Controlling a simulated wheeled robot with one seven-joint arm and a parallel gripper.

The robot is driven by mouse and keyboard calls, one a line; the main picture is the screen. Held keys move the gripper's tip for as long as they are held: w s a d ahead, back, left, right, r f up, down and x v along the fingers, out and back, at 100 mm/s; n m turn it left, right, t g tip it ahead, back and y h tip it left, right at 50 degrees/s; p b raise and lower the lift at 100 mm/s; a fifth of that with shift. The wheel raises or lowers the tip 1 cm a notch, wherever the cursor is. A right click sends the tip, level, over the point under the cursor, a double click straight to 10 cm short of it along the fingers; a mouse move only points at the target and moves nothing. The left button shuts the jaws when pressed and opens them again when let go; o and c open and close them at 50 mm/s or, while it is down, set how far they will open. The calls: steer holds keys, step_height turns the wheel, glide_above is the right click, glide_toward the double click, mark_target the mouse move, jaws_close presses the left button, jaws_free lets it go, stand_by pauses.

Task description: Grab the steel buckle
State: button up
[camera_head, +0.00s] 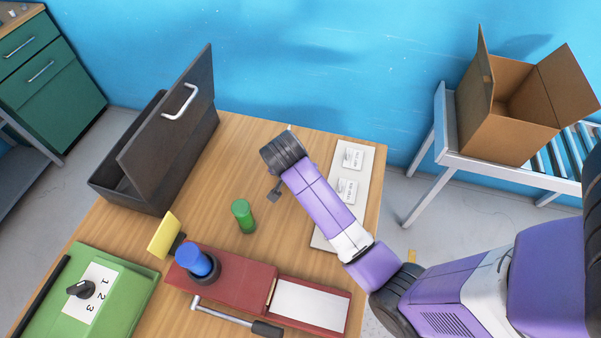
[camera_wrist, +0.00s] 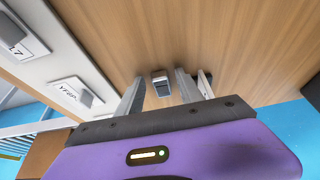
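The steel buckle (camera_wrist: 161,87) is a small grey, roughly rectangular piece with a darker face. In the wrist view it shows on the wooden table, between the two fingers of my gripper (camera_wrist: 160,92). The fingers stand apart with a gap on each side of the buckle, so the gripper is open and empty. In the head view my gripper (camera_head: 274,190) points down over the back part of the table, and I cannot make out the buckle there.
A green cylinder (camera_head: 243,216) stands left of my gripper. A white panel with labelled switches (camera_head: 365,158) lies to the right. A dark lidded box (camera_head: 125,190), a red unit with a blue knob (camera_head: 240,279) and a green panel (camera_head: 125,302) are also on the table (camera_head: 185,217).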

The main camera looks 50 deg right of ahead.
jaws_close()
steer(key=shift+r, duration=0.1)
step_height(320, 180, up, 20)
steer(key=p, duration=0.3)
steer(key=shift+p, duration=0.3)
